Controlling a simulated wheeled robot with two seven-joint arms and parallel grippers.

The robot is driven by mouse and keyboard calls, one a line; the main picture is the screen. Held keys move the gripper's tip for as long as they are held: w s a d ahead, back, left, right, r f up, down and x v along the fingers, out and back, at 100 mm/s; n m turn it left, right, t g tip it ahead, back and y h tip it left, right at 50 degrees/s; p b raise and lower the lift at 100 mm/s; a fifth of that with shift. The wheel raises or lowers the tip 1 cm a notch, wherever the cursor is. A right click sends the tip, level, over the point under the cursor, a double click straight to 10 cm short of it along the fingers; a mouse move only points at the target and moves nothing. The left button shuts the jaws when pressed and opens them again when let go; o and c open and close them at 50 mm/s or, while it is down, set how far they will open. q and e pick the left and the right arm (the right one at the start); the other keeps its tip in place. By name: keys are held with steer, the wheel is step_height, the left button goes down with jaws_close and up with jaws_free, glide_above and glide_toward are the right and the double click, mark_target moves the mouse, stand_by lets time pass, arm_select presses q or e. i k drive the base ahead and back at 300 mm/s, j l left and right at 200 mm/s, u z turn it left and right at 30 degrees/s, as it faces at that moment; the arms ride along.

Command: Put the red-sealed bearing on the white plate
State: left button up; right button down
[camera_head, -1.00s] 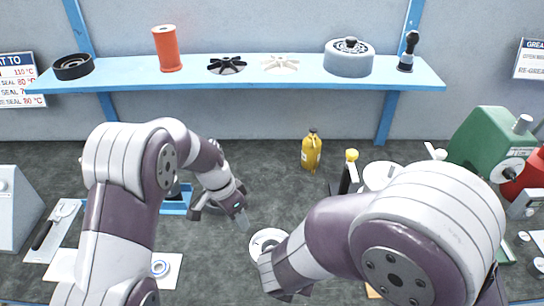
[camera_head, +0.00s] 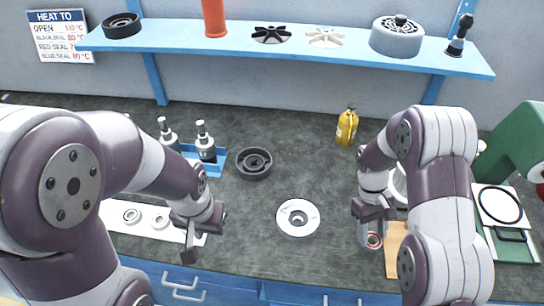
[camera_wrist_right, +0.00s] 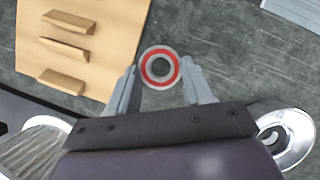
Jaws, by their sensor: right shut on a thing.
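The red-sealed bearing (camera_head: 374,240) is a small ring with a red band. In the right wrist view it (camera_wrist_right: 160,54) sits between the fingertips of my right gripper (camera_wrist_right: 160,82), which is shut on it. In the head view my right gripper (camera_head: 371,226) is at the left edge of a wooden block. A pale round dish (camera_head: 399,184), likely the white plate, is behind my right arm and mostly hidden. My left gripper (camera_head: 205,234) is open and empty over the right end of a white strip.
Bearings lie on the white strip (camera_head: 110,222) at left. A silver round housing (camera_head: 298,232) and a dark ring (camera_head: 254,163) stand mid-bench. The wooden block (camera_head: 393,250) is beside my right gripper. A yellow bottle (camera_head: 347,127) stands at the back. Bare bench lies between.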

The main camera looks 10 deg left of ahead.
mark_target(110, 213)
steer(key=k+j+u, duration=0.25)
steer(key=j, duration=0.4)
steer(key=j+u, duration=0.2)
steer(key=j, duration=0.4)
steer(key=k+j+u, duration=0.1)
steer(key=j+u, duration=0.15)
steer(key=j, duration=0.45)
